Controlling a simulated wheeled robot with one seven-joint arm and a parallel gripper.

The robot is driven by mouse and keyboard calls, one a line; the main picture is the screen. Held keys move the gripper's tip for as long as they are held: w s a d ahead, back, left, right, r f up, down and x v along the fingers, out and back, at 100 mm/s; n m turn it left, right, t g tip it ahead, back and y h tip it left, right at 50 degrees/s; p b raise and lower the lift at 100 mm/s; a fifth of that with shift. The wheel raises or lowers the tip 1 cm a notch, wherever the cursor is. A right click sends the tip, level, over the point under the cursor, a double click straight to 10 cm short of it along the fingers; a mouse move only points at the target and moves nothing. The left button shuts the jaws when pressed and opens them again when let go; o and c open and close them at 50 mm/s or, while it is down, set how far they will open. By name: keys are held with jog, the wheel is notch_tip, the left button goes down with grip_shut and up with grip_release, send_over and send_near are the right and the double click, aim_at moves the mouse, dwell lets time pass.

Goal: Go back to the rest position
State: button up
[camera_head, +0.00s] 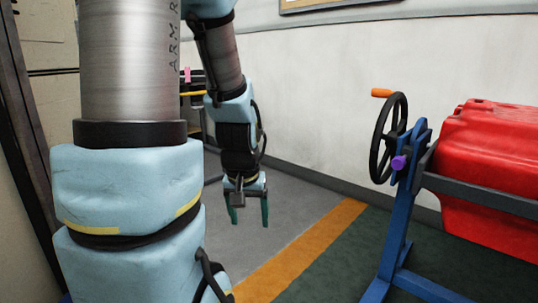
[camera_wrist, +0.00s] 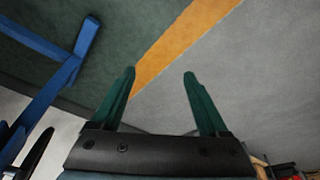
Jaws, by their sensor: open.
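My gripper (camera_head: 249,211) hangs pointing down in the head view, left of the picture's middle, above the grey floor. Its two green fingers are apart with nothing between them. In the wrist view my gripper (camera_wrist: 160,78) also shows open and empty, with the floor beyond the fingertips. My arm covers much of the left side of the head view.
A red tank (camera_head: 490,170) sits on a blue stand (camera_head: 393,240) at the right, with a black handwheel (camera_head: 381,140) and a purple knob (camera_head: 398,162). An orange floor stripe (camera_head: 305,247) divides grey and green floor. A white wall (camera_head: 330,85) stands behind.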

jog(key=s+a+r+p, duration=0.1)
jog(key=r+p, duration=1.5)
jog(key=s+a+r+g+p, duration=0.1)
jog(key=s+r+p, duration=0.1)
jog(key=r+p, duration=1.3)
jog(key=shift+r+p, duration=0.35)
jog(key=shift+r, duration=0.3)
jog(key=shift+a, duration=0.1)
jog(key=shift+c, duration=0.5)
